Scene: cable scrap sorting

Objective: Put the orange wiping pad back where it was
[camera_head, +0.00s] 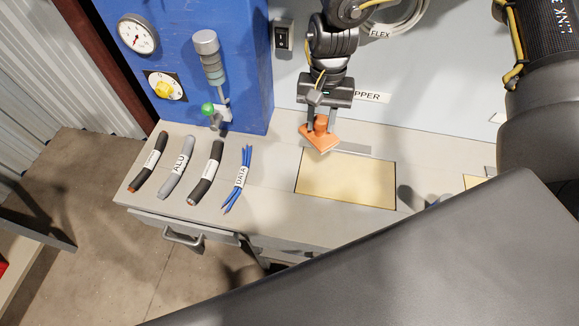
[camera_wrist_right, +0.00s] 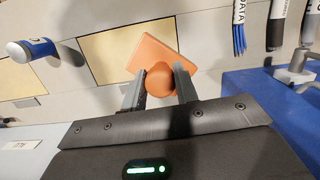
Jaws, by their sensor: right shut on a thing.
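The orange wiping pad (camera_head: 320,140) has a flat square base and a round knob on top. My right gripper (camera_head: 320,120) is shut on the knob, with the base below the fingers. In the head view the pad is over the back left corner of a pale yellow panel (camera_head: 345,180) in the bench top. In the right wrist view the pad (camera_wrist_right: 150,52) sits between the fingertips (camera_wrist_right: 160,82) and partly covers the yellow panel (camera_wrist_right: 108,55). I cannot tell whether its underside touches the bench. My left gripper is out of view.
Labelled cable pieces, including the grey ALU one (camera_head: 177,167) and the blue DATA bundle (camera_head: 238,180), lie on the bench left of the panel. A blue cabinet (camera_head: 245,70) with a gauge stands behind them.

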